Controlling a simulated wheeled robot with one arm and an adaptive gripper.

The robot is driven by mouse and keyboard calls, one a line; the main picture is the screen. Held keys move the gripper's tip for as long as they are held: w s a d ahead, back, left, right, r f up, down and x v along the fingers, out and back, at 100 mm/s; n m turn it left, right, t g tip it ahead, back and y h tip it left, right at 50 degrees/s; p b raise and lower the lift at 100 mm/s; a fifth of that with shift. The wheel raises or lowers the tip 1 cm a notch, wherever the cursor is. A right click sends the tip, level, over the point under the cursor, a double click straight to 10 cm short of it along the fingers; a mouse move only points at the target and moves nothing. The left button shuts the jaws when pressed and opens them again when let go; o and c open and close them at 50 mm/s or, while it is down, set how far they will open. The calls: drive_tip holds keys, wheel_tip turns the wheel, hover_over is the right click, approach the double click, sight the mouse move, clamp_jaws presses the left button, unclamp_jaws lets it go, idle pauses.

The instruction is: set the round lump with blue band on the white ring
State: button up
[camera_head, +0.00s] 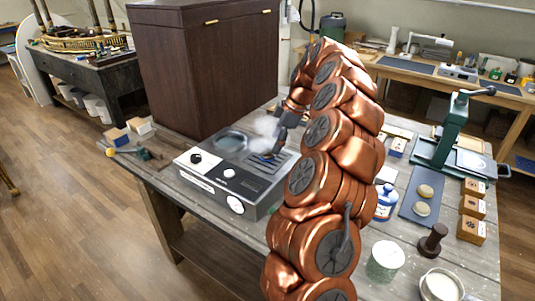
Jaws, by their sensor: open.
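Two pale, round lumps, an upper one (425,190) and a lower one (421,209), lie on a blue-grey mat (408,208) on the right of the workbench. I cannot make out a blue band on either. I cannot pick out a white ring with certainty; my copper arm hides the middle of the bench. My gripper (270,157) is small and dark in this view, open, low over the slotted right part of a grey machine (240,182). Its fingertips are partly unclear, and I see nothing held. The lumps are well to its right, beyond my arm.
White vapour (267,127) hangs beside my gripper. A tall brown cabinet (205,60) stands behind the machine. A green press (450,135), cardboard boxes (472,207), a blue-white bottle (386,202), a dark stamp (433,241), a white tub (384,261) and a bowl (440,287) crowd the right.

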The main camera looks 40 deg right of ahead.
sight(267, 155)
drive_tip(key=shift+p+x, duration=0.8)
drive_tip(key=shift+x, duration=1.1)
drive_tip(key=shift+w, duration=0.1)
drive_tip(key=c, duration=1.3)
drive_tip(key=shift+r, duration=0.1)
